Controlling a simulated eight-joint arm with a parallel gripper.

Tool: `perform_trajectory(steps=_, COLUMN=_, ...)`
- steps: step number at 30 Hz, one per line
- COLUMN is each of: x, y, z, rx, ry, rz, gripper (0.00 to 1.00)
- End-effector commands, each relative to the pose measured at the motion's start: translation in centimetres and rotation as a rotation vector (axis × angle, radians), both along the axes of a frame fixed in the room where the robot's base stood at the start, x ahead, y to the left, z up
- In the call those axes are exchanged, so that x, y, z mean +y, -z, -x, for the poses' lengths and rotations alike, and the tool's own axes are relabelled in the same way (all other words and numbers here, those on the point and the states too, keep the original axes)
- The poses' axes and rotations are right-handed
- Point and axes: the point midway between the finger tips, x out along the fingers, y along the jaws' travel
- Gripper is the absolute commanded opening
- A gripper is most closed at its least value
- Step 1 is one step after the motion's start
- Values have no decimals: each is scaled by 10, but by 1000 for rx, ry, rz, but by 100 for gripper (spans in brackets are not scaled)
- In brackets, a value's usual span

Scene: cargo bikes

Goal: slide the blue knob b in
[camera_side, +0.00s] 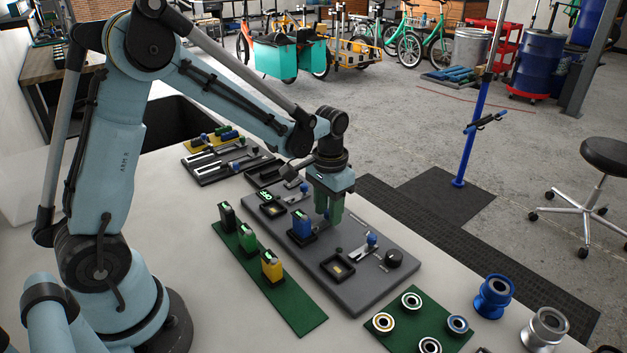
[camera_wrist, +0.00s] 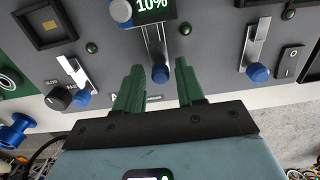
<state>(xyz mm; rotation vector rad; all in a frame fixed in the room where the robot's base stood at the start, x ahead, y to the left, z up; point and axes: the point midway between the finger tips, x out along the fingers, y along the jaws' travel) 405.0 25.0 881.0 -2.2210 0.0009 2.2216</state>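Three blue knobs sit on metal slides on a grey panel (camera_side: 365,290). In the wrist view the middle blue knob (camera_wrist: 160,74) is at the end of its slide, below a block with a "10%" display (camera_wrist: 152,5). Another blue knob (camera_wrist: 257,73) is at the right and one (camera_wrist: 83,99) at the left; the left one shows in the side view (camera_side: 371,238). I cannot read which is b. My gripper (camera_side: 328,215) points down over the panel. Its green fingers (camera_wrist: 158,68) are open, one either side of the middle knob; contact cannot be told.
A blue battery block (camera_side: 302,225) stands beside my fingers. An empty dark dock (camera_side: 338,267) and a black dial (camera_side: 395,258) are nearby. A green strip (camera_side: 290,297) holds green and yellow blocks. A green mat (camera_side: 405,340) carries several rings.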

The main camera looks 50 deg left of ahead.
Motion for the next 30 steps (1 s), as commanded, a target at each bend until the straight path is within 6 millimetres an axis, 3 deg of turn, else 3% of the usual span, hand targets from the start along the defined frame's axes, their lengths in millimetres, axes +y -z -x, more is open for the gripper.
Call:
perform_trajectory(steps=9, x=0, y=-29, z=0, rx=0, ry=0, rz=0, gripper=38)
perform_trajectory(steps=17, x=0, y=-37, z=-2, rx=0, ry=0, rz=0, gripper=38)
perform_trajectory(steps=30, x=0, y=-54, z=-37, rx=0, ry=0, rz=0, gripper=38)
